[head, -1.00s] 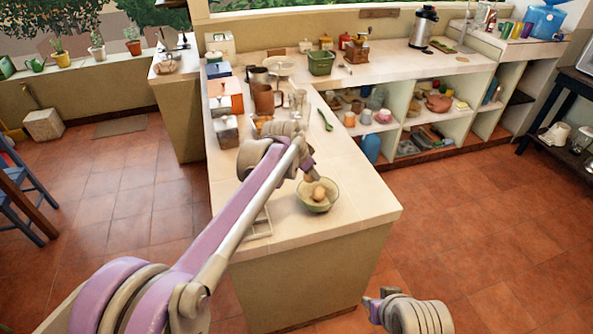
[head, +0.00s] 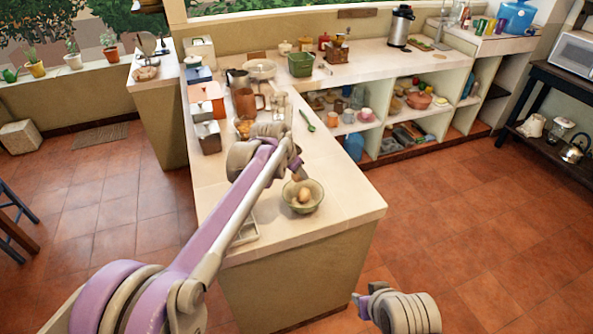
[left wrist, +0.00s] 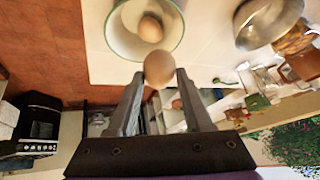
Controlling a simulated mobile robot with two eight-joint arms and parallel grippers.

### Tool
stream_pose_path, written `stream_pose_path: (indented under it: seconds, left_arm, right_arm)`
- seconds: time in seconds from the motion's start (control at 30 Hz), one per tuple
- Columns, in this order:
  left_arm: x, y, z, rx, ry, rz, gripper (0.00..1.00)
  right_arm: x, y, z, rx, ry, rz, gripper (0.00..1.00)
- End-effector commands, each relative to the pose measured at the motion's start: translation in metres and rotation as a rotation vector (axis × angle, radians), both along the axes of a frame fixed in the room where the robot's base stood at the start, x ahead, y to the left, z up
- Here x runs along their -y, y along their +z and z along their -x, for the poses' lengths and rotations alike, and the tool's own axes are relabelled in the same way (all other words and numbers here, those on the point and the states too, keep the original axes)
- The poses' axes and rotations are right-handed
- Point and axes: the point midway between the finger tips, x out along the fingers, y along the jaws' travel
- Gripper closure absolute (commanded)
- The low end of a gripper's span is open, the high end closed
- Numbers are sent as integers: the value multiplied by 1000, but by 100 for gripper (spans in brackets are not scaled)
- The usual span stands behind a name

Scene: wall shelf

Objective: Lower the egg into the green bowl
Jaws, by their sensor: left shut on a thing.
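The green bowl (head: 316,207) stands on the near end of the counter; its pale inside and green rim show at the top of the left wrist view (left wrist: 118,48). One egg (left wrist: 150,28) lies inside it. My left gripper (left wrist: 158,80) is shut on another egg (left wrist: 159,68), held at the fingertips beside the bowl's rim in that view.
A green spoon (head: 308,121), a brown pitcher (head: 245,103) and a metal canister (head: 207,136) stand or lie farther back on the counter. A pale tray (head: 245,233) lies left of the bowl. The counter right of the bowl is clear up to its edge.

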Motion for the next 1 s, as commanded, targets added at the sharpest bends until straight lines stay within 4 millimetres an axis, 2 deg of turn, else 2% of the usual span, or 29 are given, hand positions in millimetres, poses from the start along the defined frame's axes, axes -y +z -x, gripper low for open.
stream_pose_path:
  seconds: [0.37,1.0]
  left_arm:
    - [0,-3,1,-1,0,1,69]
    - [0,-36,1,-2,0,0,69]
  right_arm:
    - [0,-2,1,-3,0,0,66]
    - [0,-21,12,-22,0,0,66]
